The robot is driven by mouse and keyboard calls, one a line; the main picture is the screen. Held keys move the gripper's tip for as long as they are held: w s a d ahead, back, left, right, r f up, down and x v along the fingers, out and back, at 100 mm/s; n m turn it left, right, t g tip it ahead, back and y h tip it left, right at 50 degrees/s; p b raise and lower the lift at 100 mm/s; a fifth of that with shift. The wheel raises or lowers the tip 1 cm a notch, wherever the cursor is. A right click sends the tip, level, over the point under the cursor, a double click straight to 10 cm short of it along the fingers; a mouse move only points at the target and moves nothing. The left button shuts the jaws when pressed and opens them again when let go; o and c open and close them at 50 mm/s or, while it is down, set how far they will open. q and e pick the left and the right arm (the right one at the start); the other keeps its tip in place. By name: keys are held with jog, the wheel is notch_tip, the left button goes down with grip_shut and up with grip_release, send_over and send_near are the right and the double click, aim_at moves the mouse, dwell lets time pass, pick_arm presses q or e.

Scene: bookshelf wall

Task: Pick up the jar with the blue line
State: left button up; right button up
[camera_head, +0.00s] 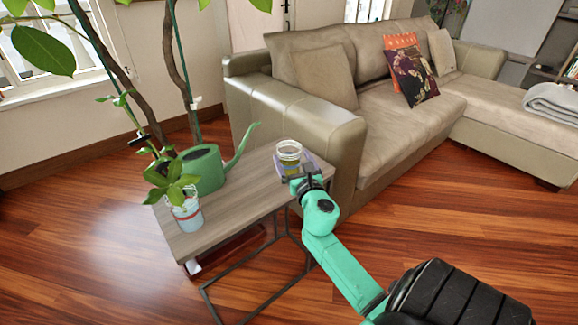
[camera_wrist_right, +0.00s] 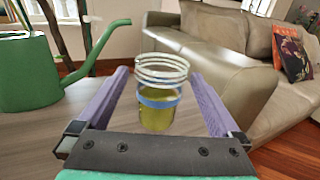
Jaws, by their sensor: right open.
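The jar (camera_head: 288,152) is clear glass with yellow-green contents and stands on the right end of the small wooden side table (camera_head: 225,222). In the right wrist view the jar (camera_wrist_right: 160,95) shows a blue line around its middle and a ridged clear upper part. My right gripper (camera_head: 300,172) is open at the jar. In the right wrist view its two purple fingers (camera_wrist_right: 160,90) lie on either side of the jar, with gaps to both sides. The jar looks upright. My left gripper is not in view.
A green watering can (camera_head: 205,168) and a potted plant in a light cup with a red band (camera_head: 187,215) stand left of the jar. The beige sofa (camera_head: 345,130) is close behind and right of the table.

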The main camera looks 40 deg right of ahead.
aim_at(286, 145)
jog(key=x, duration=0.5)
jog(key=shift+d+f+b, duration=0.1)
jog(key=shift+f+b, duration=0.1)
jog(key=shift+b, duration=0.1)
jog(key=shift+c, duration=0.3)
jog(key=shift+r, duration=0.1)
jog(key=c, duration=1.1)
